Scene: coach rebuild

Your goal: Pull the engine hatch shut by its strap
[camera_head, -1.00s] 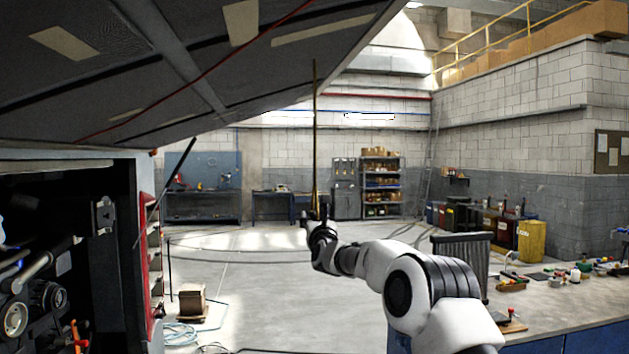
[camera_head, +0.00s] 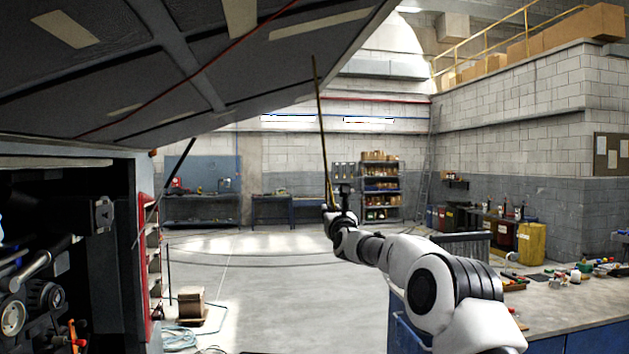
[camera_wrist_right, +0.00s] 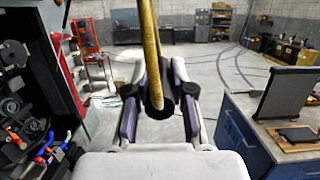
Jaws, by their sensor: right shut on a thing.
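The engine hatch (camera_head: 200,105) is a large dark panel, raised and slanting over the top left of the head view. Its strap (camera_head: 320,120), thin and yellow-brown, hangs from the underside near the free edge and runs down, slightly slanted, to my right gripper (camera_head: 337,207). The right wrist view shows the strap (camera_wrist_right: 150,45) coming down between the fingers of my right gripper (camera_wrist_right: 158,100), which is shut on it. The open engine bay (camera_head: 50,255) is at the left, below the hatch. My left gripper is in neither view.
A workbench (camera_head: 565,300) with small parts and tools stands at the right, with a dark ribbed panel (camera_wrist_right: 285,93) on it. The middle floor (camera_head: 290,300) is clear.

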